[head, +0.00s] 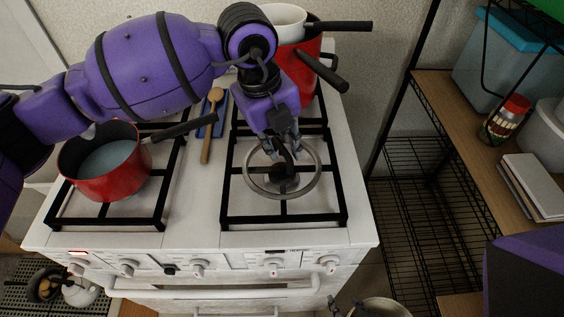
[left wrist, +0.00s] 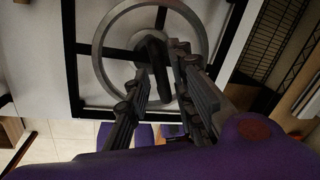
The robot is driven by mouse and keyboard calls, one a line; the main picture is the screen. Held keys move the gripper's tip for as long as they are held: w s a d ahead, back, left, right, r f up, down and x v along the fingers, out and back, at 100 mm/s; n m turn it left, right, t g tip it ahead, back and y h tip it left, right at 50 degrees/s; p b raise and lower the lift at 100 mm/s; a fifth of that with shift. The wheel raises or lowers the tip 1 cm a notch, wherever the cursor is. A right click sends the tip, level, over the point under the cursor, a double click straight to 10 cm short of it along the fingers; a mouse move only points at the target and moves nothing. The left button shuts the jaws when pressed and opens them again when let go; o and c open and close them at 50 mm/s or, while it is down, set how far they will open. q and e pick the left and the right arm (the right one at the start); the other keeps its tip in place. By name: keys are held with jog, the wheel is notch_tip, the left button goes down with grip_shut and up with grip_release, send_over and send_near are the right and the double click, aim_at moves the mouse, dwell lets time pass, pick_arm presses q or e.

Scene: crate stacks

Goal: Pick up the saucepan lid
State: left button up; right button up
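The saucepan lid (head: 317,184) is a round see-through disc with a metal rim and a dark central knob. It lies flat on the right front burner grate of the white stove. My left gripper (head: 285,157) points down over the lid, with its fingers close to the knob. In the left wrist view, the lid (left wrist: 99,45) lies beyond the fingers. The gripper (left wrist: 160,65) is open there, with the dark knob (left wrist: 153,52) showing between the fingertips. I cannot tell whether a finger touches it.
A red saucepan (head: 105,187) with pale contents stands on the left burner, its handle pointing right. A wooden spoon (head: 207,140) lies between the grates. Red and white pots (head: 284,15) stand behind my left gripper. A shelf rack (head: 460,150) stands at the right.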

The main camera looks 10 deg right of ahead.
pick_arm(q)
grip_shut()
jog(key=shift+r, duration=0.15)
jog(key=shift+r, duration=0.25)
notch_tip(320, 180, up, 2)
jog(key=shift+w+r, duration=0.1)
jog(key=s+a+r, duration=0.2)
jog(key=s+r, duration=0.3)
jog(key=s, duration=0.1)
jog(key=s+a+r, duration=0.3)
jog(key=s+r, duration=0.2)
jog(key=s, duration=0.2)
jog(key=shift+a+p, duration=0.25)
jog(key=shift+p, duration=0.05)
